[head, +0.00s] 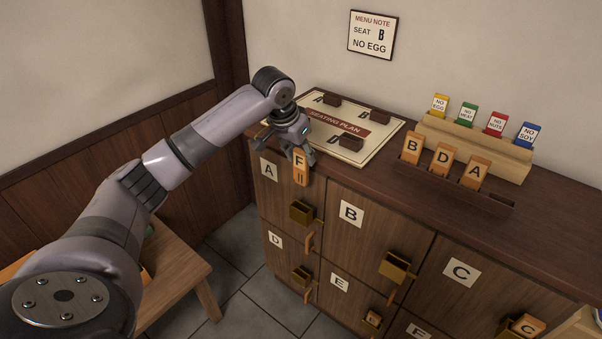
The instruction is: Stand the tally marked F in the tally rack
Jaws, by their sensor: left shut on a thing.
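The orange tally marked F (300,171) is upright in my left gripper (301,152), which is shut on its top end. It hangs in front of the cabinet's top edge, above locker A (276,194). The dark tally rack (487,197) stands on the counter to the right. It holds upright tallies marked B (412,147), D (442,160) and A (475,173), and a bare stretch shows at its right end. My right gripper is not in view.
A seating plan board (387,140) with small dark blocks lies behind my left gripper. A stepped wooden stand (492,148) holds several coloured tags behind the rack. Brass holders (397,266) stick out from the locker doors. A wooden bench (192,276) stands at lower left.

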